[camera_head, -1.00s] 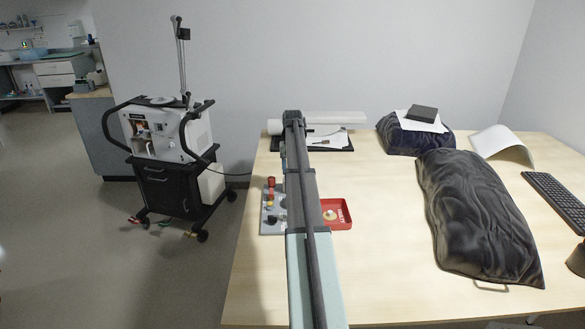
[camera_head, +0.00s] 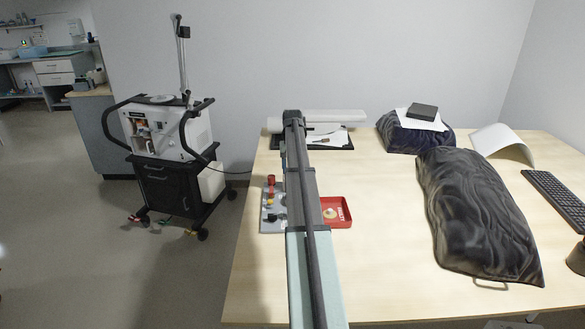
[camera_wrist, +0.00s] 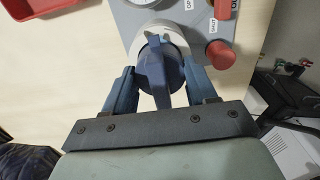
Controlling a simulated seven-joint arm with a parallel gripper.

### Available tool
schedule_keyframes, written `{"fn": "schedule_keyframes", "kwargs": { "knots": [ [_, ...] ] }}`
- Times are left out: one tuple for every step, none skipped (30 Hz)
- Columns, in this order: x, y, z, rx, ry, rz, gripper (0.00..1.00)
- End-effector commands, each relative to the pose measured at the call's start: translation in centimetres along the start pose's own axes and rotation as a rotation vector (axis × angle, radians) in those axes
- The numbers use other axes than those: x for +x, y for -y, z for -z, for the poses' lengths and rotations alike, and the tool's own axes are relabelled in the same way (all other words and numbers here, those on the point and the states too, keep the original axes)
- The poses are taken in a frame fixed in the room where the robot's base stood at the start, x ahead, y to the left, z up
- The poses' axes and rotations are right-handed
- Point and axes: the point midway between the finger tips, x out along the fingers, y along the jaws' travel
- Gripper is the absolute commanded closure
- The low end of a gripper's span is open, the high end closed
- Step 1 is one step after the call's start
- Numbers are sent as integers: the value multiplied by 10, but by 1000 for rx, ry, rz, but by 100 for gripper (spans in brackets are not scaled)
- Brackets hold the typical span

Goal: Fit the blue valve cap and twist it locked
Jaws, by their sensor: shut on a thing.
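The blue valve cap (camera_wrist: 157,64), with a raised grip bar across it, sits between the two fingers of my gripper (camera_wrist: 162,76) in the wrist view. My gripper is shut on it. The cap is at a pale round collar (camera_wrist: 178,36) on the grey panel (camera_wrist: 133,20). It overlaps the collar in this view, and I cannot tell whether it is fully seated or locked. In the head view the grey panel (camera_head: 267,222) lies on the table, partly behind my arm. The cap and gripper cannot be made out there.
A red knob (camera_wrist: 220,54) stands close right of the cap on the panel, with a gauge above. A red tray (camera_head: 345,222) is right of my arm. A dark draped bundle (camera_head: 475,220) lies farther right. A ventilator (camera_head: 185,135) on a cart stands left of the table.

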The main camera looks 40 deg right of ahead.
Motion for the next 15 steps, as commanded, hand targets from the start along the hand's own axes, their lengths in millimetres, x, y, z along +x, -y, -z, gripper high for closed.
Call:
{"fn": "schedule_keyframes", "kwargs": {
  "knots": [
    [0,0,0,0,0,0,73],
    [0,0,0,0,0,0,73],
    [0,0,0,0,0,0,73],
    [0,0,0,0,0,0,73],
    [0,0,0,0,0,0,73],
    [0,0,0,0,0,0,73],
    [0,0,0,0,0,0,73],
    [0,0,0,0,0,0,73],
    [1,0,0,0,0,0,73],
    [1,0,0,0,0,0,73],
    [2,0,0,0,0,0,73],
    [3,0,0,0,0,0,73],
    [3,0,0,0,0,0,73],
    [4,0,0,0,0,0,73],
    [5,0,0,0,0,0,73]
  ]
}}
